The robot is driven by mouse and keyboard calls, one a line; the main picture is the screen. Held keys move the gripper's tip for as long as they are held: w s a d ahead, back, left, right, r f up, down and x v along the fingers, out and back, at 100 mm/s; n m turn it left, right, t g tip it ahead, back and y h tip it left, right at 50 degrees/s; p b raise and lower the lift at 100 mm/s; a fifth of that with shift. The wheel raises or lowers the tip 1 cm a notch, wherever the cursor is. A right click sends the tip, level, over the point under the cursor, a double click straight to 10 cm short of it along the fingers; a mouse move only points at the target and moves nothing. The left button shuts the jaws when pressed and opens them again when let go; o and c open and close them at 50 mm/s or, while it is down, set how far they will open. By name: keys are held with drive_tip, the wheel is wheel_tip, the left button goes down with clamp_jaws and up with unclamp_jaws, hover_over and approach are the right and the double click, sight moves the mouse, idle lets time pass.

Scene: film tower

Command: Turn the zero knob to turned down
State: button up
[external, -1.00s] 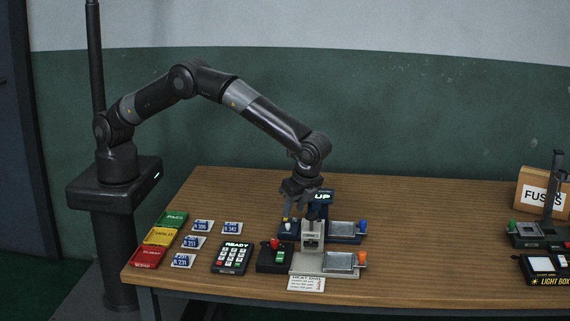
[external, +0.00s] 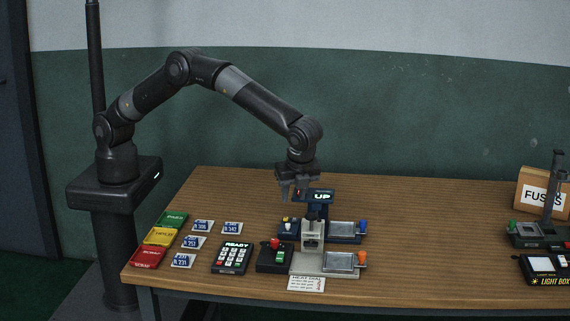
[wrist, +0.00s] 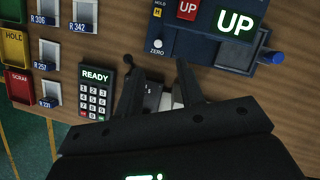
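The zero knob (wrist: 157,45) is small and pale, above the ZERO label on a dark blue device in the wrist view. It also shows in the external view (external: 288,225) at the left end of that device. Its exact turn angle is too small to tell. A lit display (wrist: 236,22) on the device reads UP. My gripper (wrist: 155,64) is open and empty, its two fingers apart. In the external view, my gripper (external: 293,193) hangs above and behind the knob, clear of it, close to the left of the display.
A grey sealing device (external: 311,243) with an orange-handled plate stands in front of the blue device. A black box with a red button (external: 274,243), a READY keypad (external: 231,258), blue number tags and coloured trays (external: 160,236) lie left.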

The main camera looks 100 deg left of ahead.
sight(288, 225)
drive_tip(key=f+m, duration=0.2)
drive_tip(key=f, duration=0.1)
drive_tip(key=s+a+f+m+t, duration=0.1)
drive_tip(key=f+m, duration=0.1)
drive_tip(key=f, duration=0.1)
drive_tip(key=s+a+f+m+t, duration=0.1)
drive_tip(key=f+m, duration=0.1)
drive_tip(key=f, duration=0.1)
drive_tip(key=shift+s+a+f+m, duration=0.15)
drive_tip(key=shift+a+f+m, duration=0.1)
drive_tip(key=shift+f+m, duration=0.1)
drive_tip(key=shift+c, duration=0.2)
drive_tip(key=shift+y, duration=0.3)
clamp_jaws()
